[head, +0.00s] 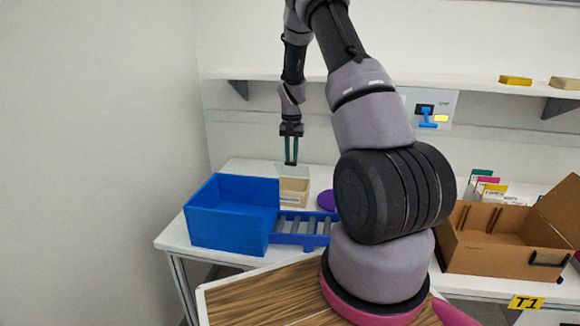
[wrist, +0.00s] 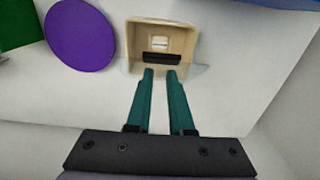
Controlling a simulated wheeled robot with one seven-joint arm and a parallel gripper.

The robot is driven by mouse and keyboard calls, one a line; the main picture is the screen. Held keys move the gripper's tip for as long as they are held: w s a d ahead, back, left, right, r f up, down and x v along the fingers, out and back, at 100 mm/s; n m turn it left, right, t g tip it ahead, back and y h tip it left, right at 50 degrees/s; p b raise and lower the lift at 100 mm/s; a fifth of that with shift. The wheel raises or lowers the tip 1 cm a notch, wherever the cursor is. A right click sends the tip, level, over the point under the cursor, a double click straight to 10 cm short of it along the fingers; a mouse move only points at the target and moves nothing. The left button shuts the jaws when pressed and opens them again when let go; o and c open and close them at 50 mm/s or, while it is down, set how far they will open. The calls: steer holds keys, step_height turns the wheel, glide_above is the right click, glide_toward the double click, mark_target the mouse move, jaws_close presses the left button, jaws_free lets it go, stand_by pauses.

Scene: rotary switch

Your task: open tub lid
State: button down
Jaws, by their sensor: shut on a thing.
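The tan tub (head: 294,191) stands on the white table behind the blue rail piece. In the wrist view the tub (wrist: 187,42) is at the top centre, its inside visible with a small pale block or label in it. A clear lid (head: 281,170) shows as a faint pane above the tub's back side; in the wrist view it (wrist: 193,69) spans the tub's near side, with a dark bar (wrist: 162,58) by my fingertips. My gripper (head: 291,163) points down, its teal fingers (wrist: 160,72) a little apart and shut on the lid. The exact grip is hard to see.
A blue bin (head: 228,228) and a blue roller rail (head: 300,230) stand in front of the tub. A purple disc (wrist: 80,36) lies beside it. An open cardboard box (head: 495,245) is at the right. A shelf (head: 400,77) runs along the wall above.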

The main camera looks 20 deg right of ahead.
steer(key=c, duration=1.1)
jaws_free()
steer(key=shift+w+d+f, duration=0.1)
steer(key=shift+d+f, duration=0.05)
steer(key=shift+d, duration=0.05)
steer(key=o, duration=0.9)
steer(key=shift+a, duration=0.15)
steer(key=shift+c, duration=0.2)
step_height(320, 180, up, 11)
steer(key=shift+f, duration=0.1)
